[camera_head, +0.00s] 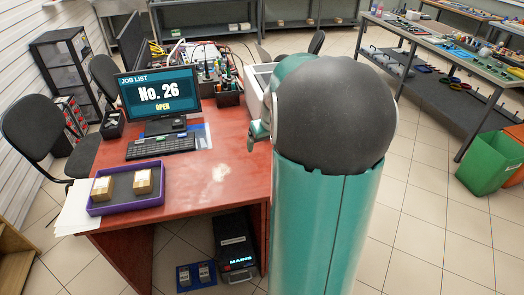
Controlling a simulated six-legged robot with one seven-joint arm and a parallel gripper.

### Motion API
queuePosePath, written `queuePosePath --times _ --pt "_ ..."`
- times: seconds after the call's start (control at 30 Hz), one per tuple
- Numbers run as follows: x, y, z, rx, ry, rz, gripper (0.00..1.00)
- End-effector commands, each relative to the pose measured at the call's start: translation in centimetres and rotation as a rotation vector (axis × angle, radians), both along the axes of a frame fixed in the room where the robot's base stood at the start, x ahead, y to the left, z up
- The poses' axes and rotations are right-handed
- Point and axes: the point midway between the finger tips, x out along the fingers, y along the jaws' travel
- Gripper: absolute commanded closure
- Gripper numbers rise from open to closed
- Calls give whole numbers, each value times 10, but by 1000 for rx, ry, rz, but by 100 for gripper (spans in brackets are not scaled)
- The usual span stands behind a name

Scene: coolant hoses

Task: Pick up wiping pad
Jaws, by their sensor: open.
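I cannot pick out the wiping pad with certainty. Two small tan blocks, one on the left (102,188) and one on the right (143,181), sit apart in a purple tray (126,206) with a dark lining, at the desk's front left. My teal and black arm covers the right part of the desk. A small part of my gripper (258,131) shows at the arm's left edge, over the desk's right side. It is open and well to the right of the tray. Its fingertips are mostly hidden, and nothing shows held in it.
The red desk (190,203) bears a pale smear (220,172), a monitor (160,94) reading "No. 26 OPEN", and a keyboard (161,145). A black unit (235,250) marked "MAINS" stands below. A chair (40,123) is at left; a green bin (492,162) at right. Open floor lies right.

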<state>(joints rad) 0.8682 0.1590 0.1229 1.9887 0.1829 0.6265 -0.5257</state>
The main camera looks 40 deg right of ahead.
Motion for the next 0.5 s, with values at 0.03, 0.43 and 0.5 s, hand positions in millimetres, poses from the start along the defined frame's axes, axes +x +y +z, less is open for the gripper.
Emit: queuePosePath --times 0.03,0.43,0.5 --pt "-9 -33 -19 12 4 -39 15" --pt "-43 -127 -81 27 -7 -131 15" --pt "-39 -128 -92 28 -6 -129 15"
